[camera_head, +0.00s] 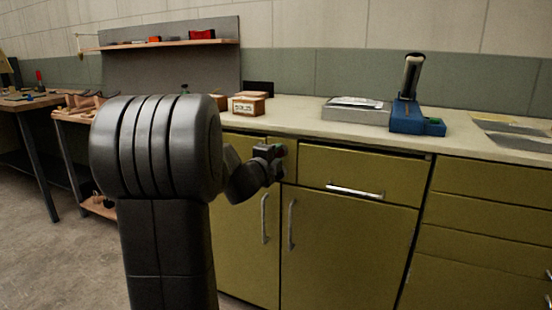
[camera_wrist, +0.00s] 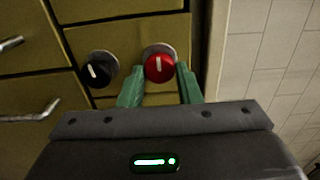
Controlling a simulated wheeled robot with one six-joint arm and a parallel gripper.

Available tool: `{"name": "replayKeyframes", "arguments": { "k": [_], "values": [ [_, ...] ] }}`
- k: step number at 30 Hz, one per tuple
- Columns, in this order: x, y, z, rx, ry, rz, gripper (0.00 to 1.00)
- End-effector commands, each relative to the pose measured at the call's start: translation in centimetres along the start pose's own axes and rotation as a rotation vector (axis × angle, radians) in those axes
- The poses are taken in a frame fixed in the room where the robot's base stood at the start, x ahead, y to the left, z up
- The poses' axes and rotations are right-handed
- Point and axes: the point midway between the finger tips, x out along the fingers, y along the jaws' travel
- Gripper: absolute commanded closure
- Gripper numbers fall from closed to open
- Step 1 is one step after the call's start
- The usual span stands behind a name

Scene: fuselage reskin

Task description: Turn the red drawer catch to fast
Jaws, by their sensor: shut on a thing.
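The red drawer catch (camera_wrist: 159,68) is a round red knob on a pale round plate in the wrist view. Its white mark runs nearly straight up and down in that picture. The green fingertips of my gripper (camera_wrist: 161,82) lie on either side of the knob, and the gripper is shut on it. In the head view my gripper (camera_head: 275,154) is at the cabinet front, beside the left end of the yellow drawer (camera_head: 350,170). The drawer looks closed. The catch cannot be made out in the head view.
A black knob (camera_wrist: 99,69) sits close left of the red one in the wrist view. The drawer handle (camera_head: 355,191) sticks out to the right of my gripper. A blue device (camera_head: 415,118), a grey tray (camera_head: 357,112) and a small box (camera_head: 246,106) stand on the worktop.

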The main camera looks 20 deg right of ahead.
Motion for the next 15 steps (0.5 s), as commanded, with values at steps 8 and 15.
{"name": "replayKeyframes", "arguments": {
  "k": [8,15],
  "values": [
    [-0.02,0.10,-0.04,0.007,0.001,0.002,0.92],
    [-0.02,0.11,-0.03,0.006,0.001,0.002,0.50]
  ]
}}
